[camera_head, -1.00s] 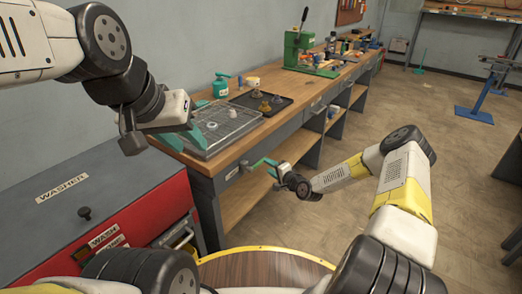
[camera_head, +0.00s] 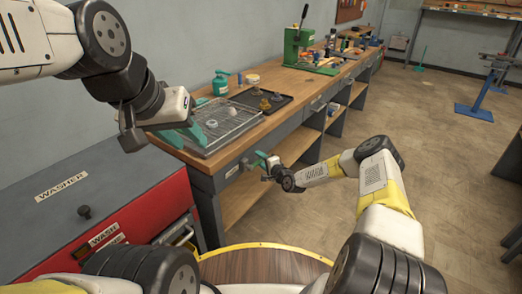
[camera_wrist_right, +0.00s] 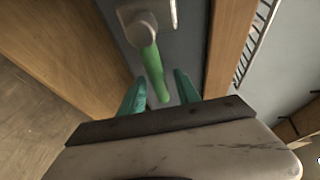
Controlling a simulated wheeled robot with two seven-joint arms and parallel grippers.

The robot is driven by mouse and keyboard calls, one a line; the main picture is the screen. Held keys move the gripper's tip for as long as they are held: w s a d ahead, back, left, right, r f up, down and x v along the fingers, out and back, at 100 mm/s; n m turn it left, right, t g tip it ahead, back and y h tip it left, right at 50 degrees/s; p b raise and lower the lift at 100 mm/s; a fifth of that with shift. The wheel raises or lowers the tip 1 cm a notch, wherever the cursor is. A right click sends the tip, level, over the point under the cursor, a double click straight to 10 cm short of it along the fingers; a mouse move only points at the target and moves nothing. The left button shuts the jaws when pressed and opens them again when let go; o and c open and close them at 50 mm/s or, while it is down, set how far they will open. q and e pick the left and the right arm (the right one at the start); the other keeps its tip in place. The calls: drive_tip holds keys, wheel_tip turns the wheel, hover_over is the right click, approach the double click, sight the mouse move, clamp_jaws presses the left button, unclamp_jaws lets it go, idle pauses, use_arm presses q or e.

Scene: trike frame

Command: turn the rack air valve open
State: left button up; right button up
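The rack air valve (camera_wrist_right: 141,27) is a grey metal fitting with a green lever handle (camera_wrist_right: 153,72), mounted on the grey front of the workbench. In the right wrist view the lever points down toward my right gripper (camera_wrist_right: 160,92). Its teal fingers are apart, one on each side of the lever's lower end, with visible gaps. In the head view my right gripper (camera_head: 262,160) is at the bench front, and the lever is hard to tell from the fingers. My left gripper (camera_head: 183,135) is over the wire-topped tray's near left corner, its teal fingers apart.
The wooden workbench (camera_head: 283,100) holds the wire-topped tray (camera_head: 225,125), a dark tray (camera_head: 277,95) with small parts, a teal bottle (camera_head: 221,84) and a green press (camera_head: 293,48). A red washer cabinet (camera_head: 170,208) stands at left. Open floor lies to the right.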

drive_tip(key=shift+c, duration=0.5)
clamp_jaws()
idle(0.8)
